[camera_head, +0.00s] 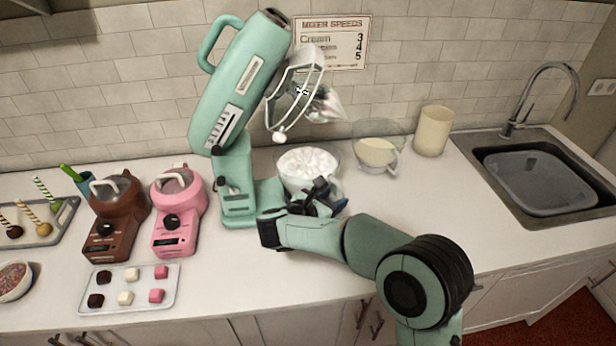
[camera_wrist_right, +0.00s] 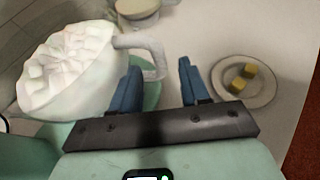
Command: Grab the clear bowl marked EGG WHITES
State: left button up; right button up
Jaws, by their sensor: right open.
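No EGG WHITES marking is readable in either view. A clear bowl (camera_head: 300,158) heaped with lumpy white contents stands at the foot of the green mixer. This bowl (camera_wrist_right: 60,90) is at the left of the right wrist view, with its handle (camera_wrist_right: 150,48) reaching towards the gap between my fingers. A clear jug (camera_head: 375,135) with pale yellow contents stands farther back by the wall. My right gripper (camera_head: 318,196) is at the near right side of the white-filled bowl. In the right wrist view my gripper (camera_wrist_right: 160,84) is open and empty. My left gripper is not in view.
The green mixer (camera_head: 225,95) has its head tilted up above the bowl. A plate (camera_wrist_right: 218,92) with yellow cubes lies right of my fingers in the wrist view. A cream canister (camera_head: 433,132) and sink (camera_head: 545,175) are to the right. Brown and pink machines stand left.

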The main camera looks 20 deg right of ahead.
aim_at(338, 196)
jog(key=p+x, duration=0.1)
jog(key=x, duration=0.4)
jog(key=shift+r+p, duration=0.2)
jog(key=shift+p, duration=0.2)
jog(key=shift+w+d+f, duration=0.2)
jog(key=shift+d+f, duration=0.05)
jog(key=shift+d, duration=0.1)
jog(key=shift+s, duration=0.15)
jog(key=shift+c, duration=0.5)
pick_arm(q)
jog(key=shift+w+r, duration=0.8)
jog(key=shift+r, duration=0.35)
pick_arm(e)
jog(key=shift+r, duration=0.1)
grip_shut()
